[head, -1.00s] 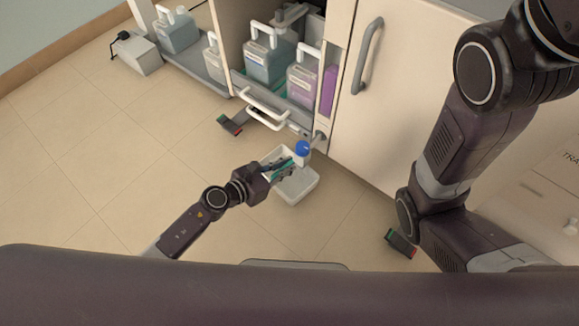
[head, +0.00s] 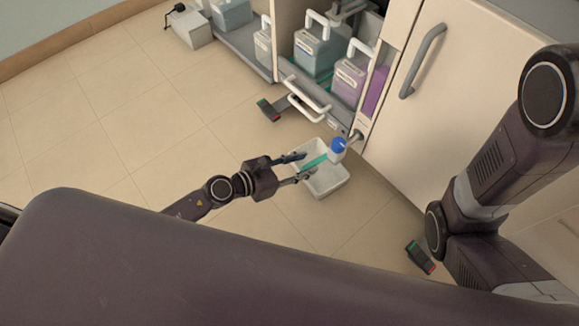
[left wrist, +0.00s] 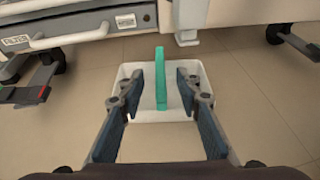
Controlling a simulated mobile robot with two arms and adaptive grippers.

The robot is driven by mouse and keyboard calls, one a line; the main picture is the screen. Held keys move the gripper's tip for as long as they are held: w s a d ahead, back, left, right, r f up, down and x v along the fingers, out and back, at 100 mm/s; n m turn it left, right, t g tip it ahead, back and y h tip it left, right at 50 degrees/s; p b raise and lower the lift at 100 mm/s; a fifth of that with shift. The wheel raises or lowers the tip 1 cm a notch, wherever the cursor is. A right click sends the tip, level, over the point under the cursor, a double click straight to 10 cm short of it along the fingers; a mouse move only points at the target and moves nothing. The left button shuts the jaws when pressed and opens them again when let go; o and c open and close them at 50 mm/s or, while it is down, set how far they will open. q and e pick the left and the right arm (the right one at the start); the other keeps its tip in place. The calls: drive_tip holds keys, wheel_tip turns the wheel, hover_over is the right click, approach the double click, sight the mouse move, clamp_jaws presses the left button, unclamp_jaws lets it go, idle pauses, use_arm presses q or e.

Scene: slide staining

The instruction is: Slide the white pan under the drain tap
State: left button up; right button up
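The white pan (head: 322,188) is a shallow tray on the floor with an upright teal grip (head: 316,162). The drain tap, with a blue top (head: 338,145) and a white lower part, projects from the cabinet's lower edge. In the head view it overlaps the pan's far right corner; the left wrist view shows its white lower end (left wrist: 187,38) just beyond the pan's far rim. My left gripper (head: 305,166) is open at the pan's left side. In the left wrist view its fingers (left wrist: 154,78) stand apart on either side of the teal grip. My right gripper is out of view.
Cabinet feet (head: 268,110) (head: 420,258) stick out over the floor. The closed door (head: 400,130) is to the right. Floor left of the pan is clear.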

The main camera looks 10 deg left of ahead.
use_arm(q)
drive_tip(key=shift+v, duration=2.7)
